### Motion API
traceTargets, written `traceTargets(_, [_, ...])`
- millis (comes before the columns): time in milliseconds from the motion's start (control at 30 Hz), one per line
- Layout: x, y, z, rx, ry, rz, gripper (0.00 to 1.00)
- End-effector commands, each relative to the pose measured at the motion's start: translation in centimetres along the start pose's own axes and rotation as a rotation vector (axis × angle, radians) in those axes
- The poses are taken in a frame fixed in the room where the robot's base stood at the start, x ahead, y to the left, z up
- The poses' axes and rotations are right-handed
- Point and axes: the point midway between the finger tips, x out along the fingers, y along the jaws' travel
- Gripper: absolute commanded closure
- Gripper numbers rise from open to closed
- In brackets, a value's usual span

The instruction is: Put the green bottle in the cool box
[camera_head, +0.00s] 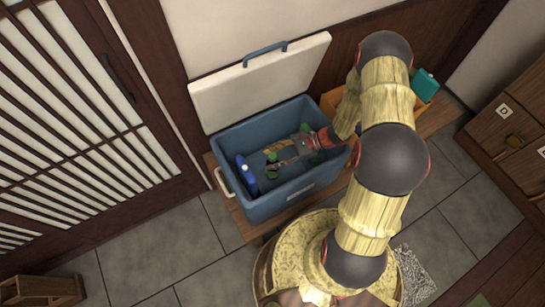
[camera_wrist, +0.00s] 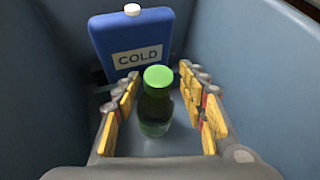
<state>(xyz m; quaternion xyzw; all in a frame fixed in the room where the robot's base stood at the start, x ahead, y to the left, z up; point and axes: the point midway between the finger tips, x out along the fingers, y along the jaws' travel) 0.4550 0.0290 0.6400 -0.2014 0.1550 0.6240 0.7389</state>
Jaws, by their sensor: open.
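The green bottle (camera_wrist: 156,108), dark glass with a bright green cap, stands upright inside the cool box in the wrist view. The cool box (camera_head: 262,208) is blue, with its white lid (camera_head: 262,84) raised open; its inner wall (camera_wrist: 245,50) surrounds my gripper in the wrist view. My gripper (camera_wrist: 160,82) is open, reaching down inside the box. Its yellow-padded fingers are on both sides of the bottle, with visible gaps. In the head view my gripper (camera_head: 281,156) partly hides the box's inside, and small green patches there are too small to identify surely.
A blue ice pack (camera_wrist: 135,40) marked COLD stands behind the bottle against the box wall; it is at the box's left end in the head view (camera_head: 246,175). An orange crate (camera_head: 332,100) and a teal object (camera_head: 425,84) are right of the box.

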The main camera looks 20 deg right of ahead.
Motion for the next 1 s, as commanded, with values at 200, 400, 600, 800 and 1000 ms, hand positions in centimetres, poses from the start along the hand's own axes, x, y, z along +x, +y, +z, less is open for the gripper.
traceTargets(200, [0.0,0.0,0.1,0.0,0.0,0.0,0.58])
traceTargets(400, [-2.0,-0.1,0.3,0.0,0.0,-0.004,0.58])
traceTargets(600, [-5.3,-0.2,0.3,0.0,0.001,-0.003,0.58])
traceTargets(800, [-7.3,-0.1,0.2,-0.001,0.001,-0.001,0.58])
traceTargets(1000, [-8.9,-0.9,2.9,-0.095,0.042,0.05,0.58])
